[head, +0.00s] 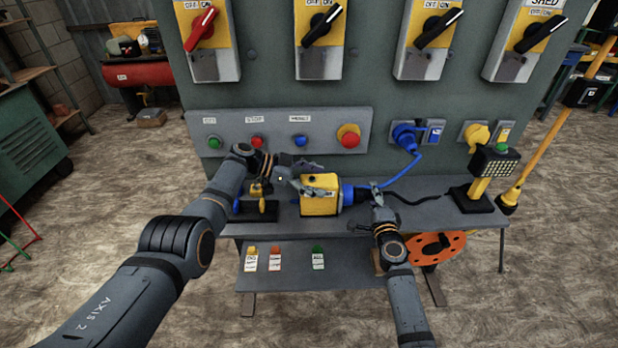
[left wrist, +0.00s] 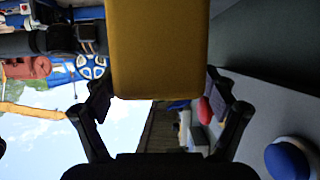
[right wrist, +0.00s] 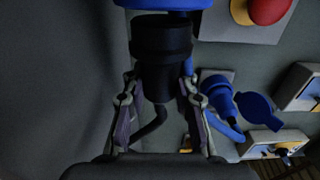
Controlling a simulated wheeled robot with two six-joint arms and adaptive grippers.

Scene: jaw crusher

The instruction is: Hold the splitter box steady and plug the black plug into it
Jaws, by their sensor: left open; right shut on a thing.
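The yellow splitter box (head: 319,203) sits on the grey shelf, with a blue socket (head: 347,194) on its right side. My left gripper (head: 311,177) is open, its fingers on either side of the box; the left wrist view shows the box's yellow face (left wrist: 158,50) between them. My right gripper (head: 375,191) is shut on the black plug (right wrist: 161,50), just right of the socket. In the right wrist view the plug lines up with the blue socket (right wrist: 165,4) and its front reaches it. How deep it sits is hidden.
The shelf (head: 430,188) carries a trailing black cable (head: 412,200) and a lamp-like yellow stand (head: 483,180) at right. A blue plug (head: 405,136) with a blue cable is in the panel behind. A button panel (head: 275,132) stands close behind my left gripper.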

